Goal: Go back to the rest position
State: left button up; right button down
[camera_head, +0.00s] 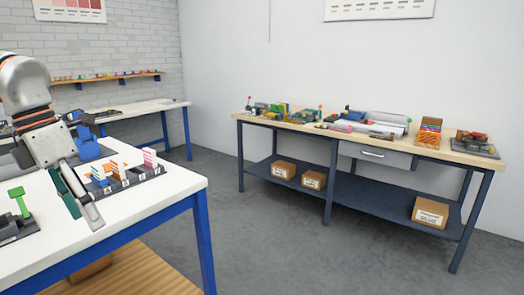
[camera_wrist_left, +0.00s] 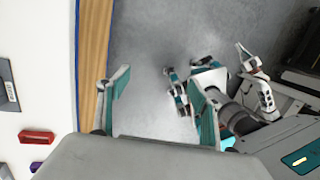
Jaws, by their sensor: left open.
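My left gripper (camera_head: 87,219) is open, above the front part of the white table (camera_head: 150,198) at the left of the head view. Its two fingers stand apart, pointing down, with nothing visible between them. In the left wrist view the open fingers (camera_wrist_left: 158,82) have the grey floor between and beyond them, and the white table top is at the left. Parts of my own body with white and teal pieces show at the right of that view. My right gripper may be among them, but its jaw state cannot be made out. It is not in the head view.
A dark rack with coloured cards (camera_head: 158,171) and a green-handled item (camera_head: 18,200) are close to my left gripper. A blue object (camera_head: 86,147) stands behind. A wooden-topped workbench (camera_head: 292,124) with many items stands at the right wall. Grey floor (camera_head: 225,215) lies open between.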

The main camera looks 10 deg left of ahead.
pick_arm(q)
jog(key=d+f+n+t+h+p, duration=0.25)
jog(key=f+n+t, duration=0.45)
jog(key=f+n, duration=0.45)
jog(key=d+f+n+t+h+p, duration=0.15)
jog(key=f+n+t+h, duration=0.35)
jog(key=f+n, duration=0.7)
jog(key=s+d+f+n+y, duration=0.2)
jog(key=s+d+f+n, duration=0.2)
jog(key=f, duration=0.3)
jog(key=s+d+f+n+g+y+p, duration=0.1)
jog(key=s+d+f+n+y, duration=0.2)
jog(key=d+f, duration=0.4)
jog(key=s+d+f+n+y+p, duration=0.1)
jog(key=s+d+f+n+y, duration=0.1)
jog(key=s+d+f+n, duration=0.3)
notch_tip(320, 180, down, 3)
jog(key=shift+s+d+r+n+g+y, duration=0.1)
jog(key=shift+s+d+n+g+y, duration=0.4)
jog(key=shift+s, duration=0.55)
pick_arm(e)
jog(key=r, duration=0.1)
jog(key=a+r, duration=0.1)
jog(key=r, duration=0.2)
jog(key=shift+s+a+r, duration=0.15)
jog(key=shift+s+a, duration=0.05)
jog(key=shift+s, duration=0.1)
pick_arm(q)
jog(key=shift+a, duration=0.1)
